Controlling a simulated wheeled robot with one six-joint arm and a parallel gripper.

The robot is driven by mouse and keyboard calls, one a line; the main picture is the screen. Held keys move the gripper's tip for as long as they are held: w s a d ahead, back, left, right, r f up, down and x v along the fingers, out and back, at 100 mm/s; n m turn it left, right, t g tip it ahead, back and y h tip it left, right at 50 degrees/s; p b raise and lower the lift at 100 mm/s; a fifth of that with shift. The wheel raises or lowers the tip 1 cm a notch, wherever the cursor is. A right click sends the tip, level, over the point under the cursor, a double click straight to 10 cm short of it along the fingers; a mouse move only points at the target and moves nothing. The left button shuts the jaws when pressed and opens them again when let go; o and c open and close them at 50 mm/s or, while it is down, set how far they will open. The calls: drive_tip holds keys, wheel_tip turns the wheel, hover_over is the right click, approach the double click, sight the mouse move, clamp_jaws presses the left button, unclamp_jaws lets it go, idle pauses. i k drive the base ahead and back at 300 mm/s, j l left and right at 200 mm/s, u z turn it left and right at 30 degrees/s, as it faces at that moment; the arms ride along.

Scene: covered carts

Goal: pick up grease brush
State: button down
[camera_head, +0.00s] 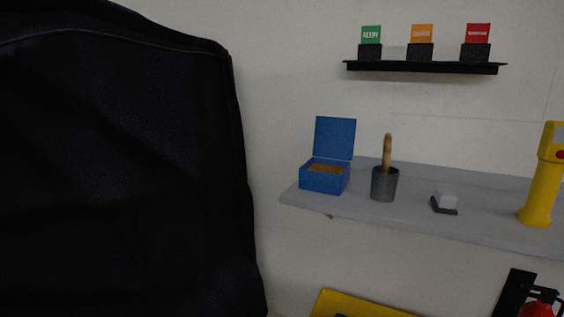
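The grease brush (387,150) stands nearly upright in a dark grey cup (384,186). Its tan handle sticks up above the rim, and its lower end is hidden inside the cup. The cup stands on a grey wall shelf (470,226), between an open blue box and a small light block. My gripper is not in view.
The open blue box (323,178) is left of the cup. A small pale block on a dark base (445,202) and a yellow device (542,180) are to its right. A black covered bulk (120,160) fills the left. A black rack (425,67) with coloured cards hangs above.

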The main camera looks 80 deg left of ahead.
sight(387, 143)
drive_tip(key=u, duration=1.85)
